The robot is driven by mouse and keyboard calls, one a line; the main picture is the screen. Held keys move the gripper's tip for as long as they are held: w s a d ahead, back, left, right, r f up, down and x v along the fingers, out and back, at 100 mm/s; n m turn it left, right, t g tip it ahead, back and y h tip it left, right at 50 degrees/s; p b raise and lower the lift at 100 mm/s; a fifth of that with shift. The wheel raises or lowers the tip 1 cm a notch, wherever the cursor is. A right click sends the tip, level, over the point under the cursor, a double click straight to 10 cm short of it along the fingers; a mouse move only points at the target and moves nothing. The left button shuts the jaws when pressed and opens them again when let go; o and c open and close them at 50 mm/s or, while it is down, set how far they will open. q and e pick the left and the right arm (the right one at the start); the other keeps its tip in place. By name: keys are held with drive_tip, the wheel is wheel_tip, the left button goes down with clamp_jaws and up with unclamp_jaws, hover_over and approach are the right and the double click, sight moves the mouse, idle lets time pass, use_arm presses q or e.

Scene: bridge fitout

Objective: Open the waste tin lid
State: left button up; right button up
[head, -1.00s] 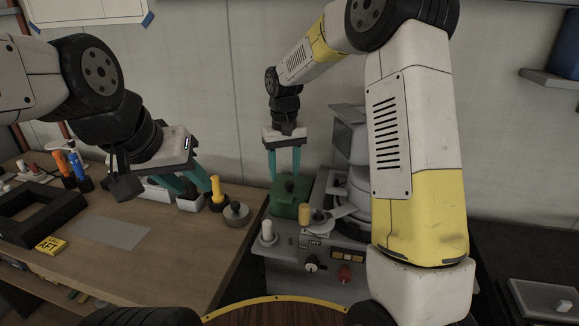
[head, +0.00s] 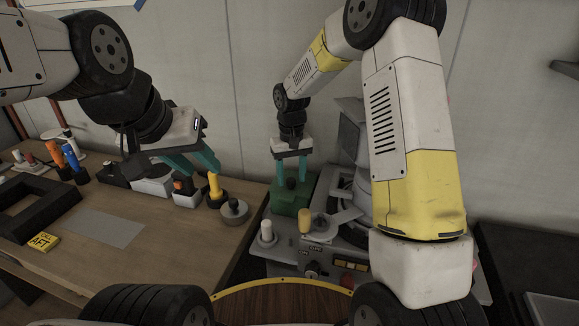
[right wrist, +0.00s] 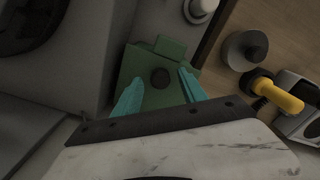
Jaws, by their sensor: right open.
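The green box-shaped tin (head: 285,206) stands at the left end of the grey console, with a dark knob on its lid. The lid looks closed in the head view. My right gripper (head: 291,183) points down at the lid, its teal fingers apart. In the right wrist view the fingers (right wrist: 158,97) lie on either side of the dark knob (right wrist: 160,78), with visible gaps; contact cannot be told. My left gripper (head: 206,174) hangs over the back of the wooden bench, fingers apart, near a yellow-handled item (head: 215,188). Nothing is seen held in it.
A round grey tin (head: 234,211) with a dark knob sits at the bench's right edge. A white knob (head: 267,232) and a yellow cylinder (head: 305,222) rise from the console near the green tin. A grey mat (head: 105,228) lies bare on the bench.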

drive_tip(key=shift+f, duration=0.15)
clamp_jaws()
idle(1.4)
